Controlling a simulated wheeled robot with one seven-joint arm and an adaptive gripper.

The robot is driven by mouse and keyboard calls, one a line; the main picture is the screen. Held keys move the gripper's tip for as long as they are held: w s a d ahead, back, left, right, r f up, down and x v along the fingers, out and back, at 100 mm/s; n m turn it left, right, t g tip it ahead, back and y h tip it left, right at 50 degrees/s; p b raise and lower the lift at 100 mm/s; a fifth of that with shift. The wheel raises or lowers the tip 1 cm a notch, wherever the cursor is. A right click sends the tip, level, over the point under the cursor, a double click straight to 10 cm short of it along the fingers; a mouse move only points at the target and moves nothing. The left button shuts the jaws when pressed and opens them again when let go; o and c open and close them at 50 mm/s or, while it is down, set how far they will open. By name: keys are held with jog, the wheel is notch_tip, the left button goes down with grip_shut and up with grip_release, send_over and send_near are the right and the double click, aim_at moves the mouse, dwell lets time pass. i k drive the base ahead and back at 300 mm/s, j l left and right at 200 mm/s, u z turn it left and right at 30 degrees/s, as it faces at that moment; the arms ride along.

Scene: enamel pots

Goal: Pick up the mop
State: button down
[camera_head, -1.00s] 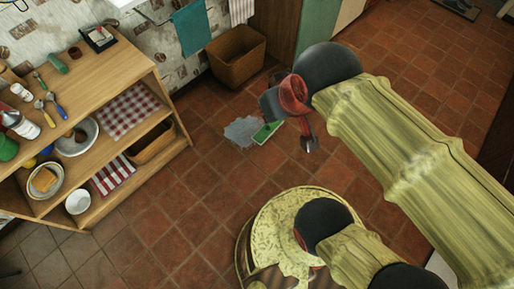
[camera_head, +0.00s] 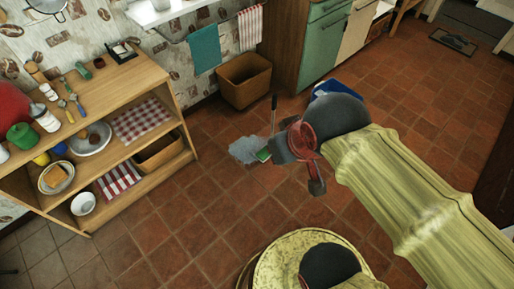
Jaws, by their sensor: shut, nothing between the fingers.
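The mop lies on the tiled floor near the middle of the view.
A wooden shelf unit (camera_head: 172,88) with dishes and jars stands at left. A brown basket (camera_head: 243,80) stands by the wall, near green cabinets (camera_head: 322,45). A blue object (camera_head: 335,87) is partly hidden behind my arm. Open tiled floor lies between shelf and mop.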

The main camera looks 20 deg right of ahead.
aim_at(262, 155)
jog(key=i+l+u, duration=0.3)
jog(key=l, duration=0.25)
jog(key=i+l+u, duration=0.35)
jog(key=l, duration=0.35)
jog(key=i+l+u, duration=0.3)
jog(key=l, duration=0.45)
jog(key=i+l+u, duration=0.15)
jog(key=l, duration=0.25)
